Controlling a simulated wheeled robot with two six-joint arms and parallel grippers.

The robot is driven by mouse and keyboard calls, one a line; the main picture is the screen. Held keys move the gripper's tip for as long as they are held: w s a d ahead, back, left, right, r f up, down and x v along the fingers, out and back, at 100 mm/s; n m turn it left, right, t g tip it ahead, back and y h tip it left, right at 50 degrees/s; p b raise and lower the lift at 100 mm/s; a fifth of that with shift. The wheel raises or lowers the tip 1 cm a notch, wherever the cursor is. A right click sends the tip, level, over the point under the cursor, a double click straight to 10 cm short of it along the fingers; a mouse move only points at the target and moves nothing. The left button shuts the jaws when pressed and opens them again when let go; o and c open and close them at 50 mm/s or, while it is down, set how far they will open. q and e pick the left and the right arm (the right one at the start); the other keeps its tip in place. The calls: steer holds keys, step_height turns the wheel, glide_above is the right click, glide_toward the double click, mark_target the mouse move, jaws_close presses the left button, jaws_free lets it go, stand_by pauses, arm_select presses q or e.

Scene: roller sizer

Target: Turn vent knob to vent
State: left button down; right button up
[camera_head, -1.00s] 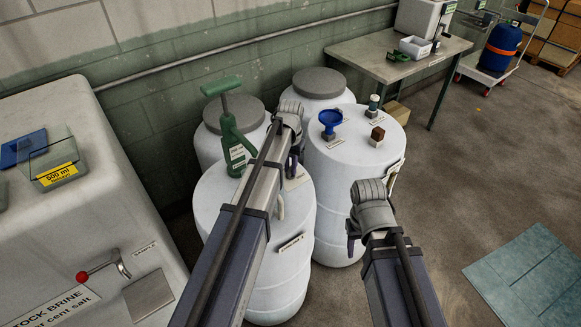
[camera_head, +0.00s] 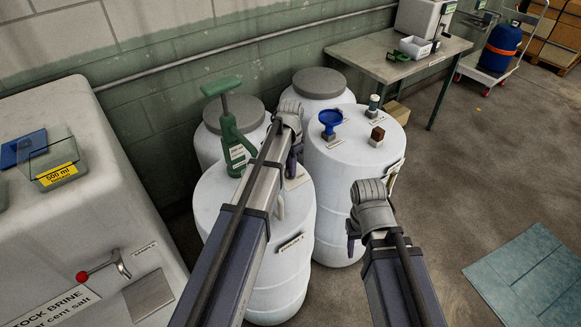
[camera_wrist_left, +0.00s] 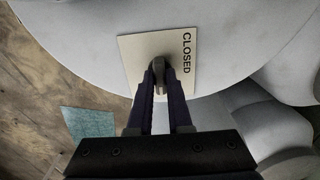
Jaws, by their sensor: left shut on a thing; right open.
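The vent knob (camera_wrist_left: 158,66) is a small grey grip on a pale label plate (camera_wrist_left: 132,52) on top of the front white drum (camera_head: 215,200). The word CLOSED shows along the plate's right side in the left wrist view; the fingers cover part of the plate. My left gripper (camera_wrist_left: 159,78) is shut on the knob. In the head view my left gripper (camera_head: 293,165) is over the drum's right side, and its wrist hides the knob. The plate's edge (camera_head: 298,182) shows beside it.
A green hand pump (camera_head: 232,140) stands on the same drum, left of my left arm. A brine tank (camera_head: 70,120) stands at left.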

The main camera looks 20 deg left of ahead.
stand_by(0.3)
arm_select(q)
steer(key=c, duration=0.8)
jaws_free()
steer(key=shift+c, duration=0.2)
step_height(320, 180, up, 8)
steer(key=p, duration=0.8)
steer(key=shift+f, duration=0.1)
steer(key=s+d+n, duration=0.1)
steer(key=s+d, duration=0.3)
steer(key=s, duration=0.4)
steer(key=s+d+n, duration=0.1)
steer(key=s+d, duration=0.4)
steer(key=s, duration=0.3)
steer(key=s+d+n+y, duration=0.1)
steer(key=s+d, duration=0.3)
steer(key=s, duration=0.4)
steer(key=shift+d+n, duration=0.3)
steer(key=shift+n, duration=0.2)
